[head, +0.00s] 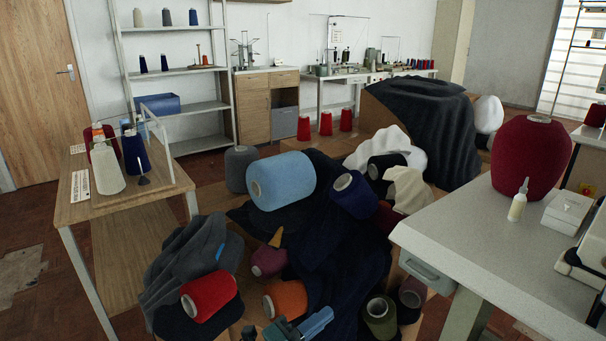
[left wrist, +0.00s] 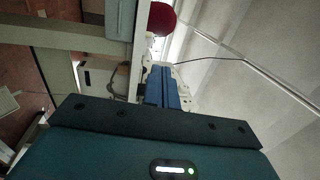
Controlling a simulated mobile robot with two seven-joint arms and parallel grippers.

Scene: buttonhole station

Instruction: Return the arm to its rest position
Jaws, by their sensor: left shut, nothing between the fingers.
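My left gripper (head: 320,319) shows at the bottom edge of the head view, in front of the heap of yarn cones and dark cloth. Its blue fingers are together and hold nothing. In the left wrist view the shut fingers (left wrist: 165,88) point up the picture, toward a white machine and the edge of a table. Most of my left arm is out of the head view. My right gripper is in neither view.
Cones and dark cloth (head: 340,245) are heaped ahead. A grey-topped table (head: 450,235) on the right holds a large red cone (head: 531,158), a small bottle (head: 518,201) and a white box (head: 567,213). A wooden table (head: 100,208) with cones stands left.

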